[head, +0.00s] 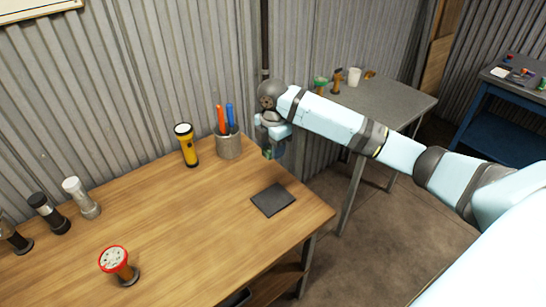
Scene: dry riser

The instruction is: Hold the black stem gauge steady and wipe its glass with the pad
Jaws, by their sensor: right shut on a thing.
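My right gripper (272,132) hangs past the back right edge of the wooden table, right of the pen cup. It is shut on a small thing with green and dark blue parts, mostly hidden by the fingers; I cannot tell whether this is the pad. My left gripper is not in view.
A dark square mat (272,200) lies near the wooden table's (190,240) right edge. A yellow flashlight (187,146) and a grey cup (229,145) with pens stand at the back. A silver piece (81,198) stands at left. The table's middle is clear.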

